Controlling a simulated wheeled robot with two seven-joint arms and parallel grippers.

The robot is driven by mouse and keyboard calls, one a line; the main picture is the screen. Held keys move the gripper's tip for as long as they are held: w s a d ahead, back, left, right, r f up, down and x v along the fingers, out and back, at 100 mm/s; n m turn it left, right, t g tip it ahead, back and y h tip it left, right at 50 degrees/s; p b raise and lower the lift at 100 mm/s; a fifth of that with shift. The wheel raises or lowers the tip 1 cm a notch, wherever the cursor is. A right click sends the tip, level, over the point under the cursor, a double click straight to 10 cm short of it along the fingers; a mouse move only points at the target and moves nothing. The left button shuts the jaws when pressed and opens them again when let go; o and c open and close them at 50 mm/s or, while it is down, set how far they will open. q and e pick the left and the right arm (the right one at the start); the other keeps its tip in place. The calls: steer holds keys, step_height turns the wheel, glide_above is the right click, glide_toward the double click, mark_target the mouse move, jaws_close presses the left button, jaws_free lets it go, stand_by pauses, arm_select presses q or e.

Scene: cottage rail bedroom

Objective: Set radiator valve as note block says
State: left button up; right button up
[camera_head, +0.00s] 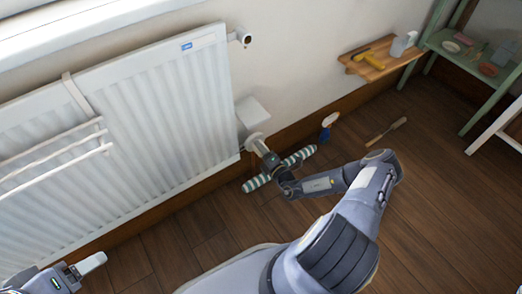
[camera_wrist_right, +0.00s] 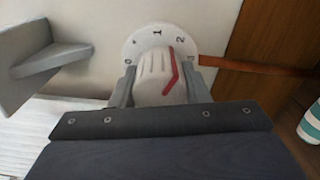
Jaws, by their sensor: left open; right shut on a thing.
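The radiator valve (camera_wrist_right: 155,80) is a white ribbed knob with a red pointer line, in front of a white round dial plate. The plate shows a 1 at the top and a 2 to its right; other marks are partly hidden or too small to read. The red line's upper end lies between 1 and 2, nearer the 2. My right gripper (camera_head: 262,152) is shut on the knob, with one finger on each side in the right wrist view (camera_wrist_right: 160,92). My left gripper (camera_head: 90,264) is open at the lower left, away from the valve. I cannot make out any note block writing.
The white radiator (camera_head: 170,110) carries a rail rack (camera_head: 60,150) at left. A pale block (camera_head: 253,112) is beside the valve. A wooden shelf (camera_head: 362,68) is at right.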

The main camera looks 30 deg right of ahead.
steer(key=m, duration=0.4)
steer(key=shift+s+f+m+b, duration=0.1)
steer(key=shift+m+b, duration=0.2)
steer(key=shift+b, duration=0.05)
steer(key=m, duration=0.4)
steer(key=shift+m+b, duration=0.3)
steer(key=shift+b, duration=0.05)
steer(key=o, duration=1)
steer(key=s, duration=0.2)
steer(key=s+p, duration=0.1)
steer(key=s, duration=0.2)
steer(key=s+p, duration=0.1)
steer(key=s, duration=0.1)
steer(key=shift+s+d, duration=0.3)
steer(key=shift+s, duration=0.1)
